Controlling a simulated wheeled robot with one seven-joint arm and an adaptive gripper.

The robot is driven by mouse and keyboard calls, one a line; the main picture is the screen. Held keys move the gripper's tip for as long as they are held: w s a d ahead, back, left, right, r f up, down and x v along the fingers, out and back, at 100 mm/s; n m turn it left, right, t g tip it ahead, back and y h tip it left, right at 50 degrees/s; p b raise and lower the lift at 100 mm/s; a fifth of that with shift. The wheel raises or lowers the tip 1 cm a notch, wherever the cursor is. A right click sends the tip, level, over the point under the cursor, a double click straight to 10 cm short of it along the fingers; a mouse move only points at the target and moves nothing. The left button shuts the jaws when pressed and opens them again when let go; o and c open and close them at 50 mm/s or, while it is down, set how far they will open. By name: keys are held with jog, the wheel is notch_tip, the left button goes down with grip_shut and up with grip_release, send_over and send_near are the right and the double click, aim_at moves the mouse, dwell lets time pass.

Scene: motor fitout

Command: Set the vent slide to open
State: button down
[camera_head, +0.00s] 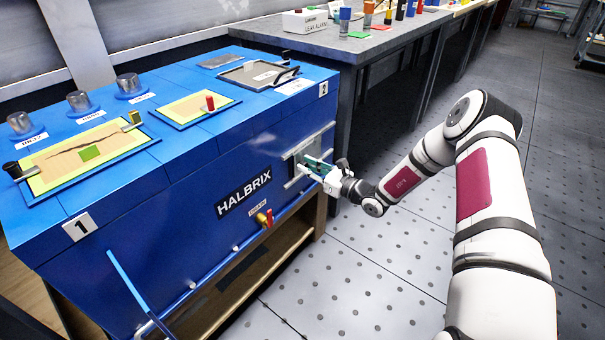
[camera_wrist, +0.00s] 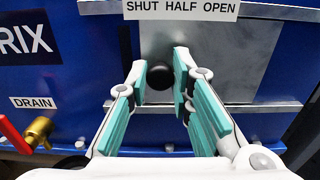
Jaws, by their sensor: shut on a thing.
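The vent slide is a grey metal plate (camera_wrist: 215,50) between two horizontal rails on the blue cabinet's side, with a round black knob (camera_wrist: 160,75). A white label (camera_wrist: 181,9) above reads SHUT HALF OPEN. In the wrist view the knob stands below the label, between the words SHUT and HALF. My gripper (camera_wrist: 159,73) is shut on the knob, one teal-padded finger on each side. In the head view my gripper (camera_head: 315,167) reaches the slide plate (camera_head: 296,158) on the cabinet's near side, and the knob is hidden.
A brass drain valve with a red handle (camera_head: 266,218) sits left of and below the slide. The HALBRIX cabinet (camera_head: 200,220) carries trays and metal cups on top. A grey bench (camera_head: 350,48) stands behind. The floor (camera_head: 350,270) is clear to the right.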

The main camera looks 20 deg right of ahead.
aim_at(313, 152)
jog(key=w+d, duration=0.1)
jog(key=w+d+b, duration=0.1)
jog(key=d, duration=0.1)
jog(key=w+d, duration=0.1)
jog(key=d, duration=0.1)
jog(key=shift+w+f+b, duration=0.1)
jog(key=shift+w+b, duration=0.25)
jog(key=shift+w+d, duration=0.3)
jog(key=shift+d, duration=0.25)
jog(key=c, duration=1.4)
grip_release()
jog(key=shift+c, duration=0.2)
jog(key=v, duration=1.2)
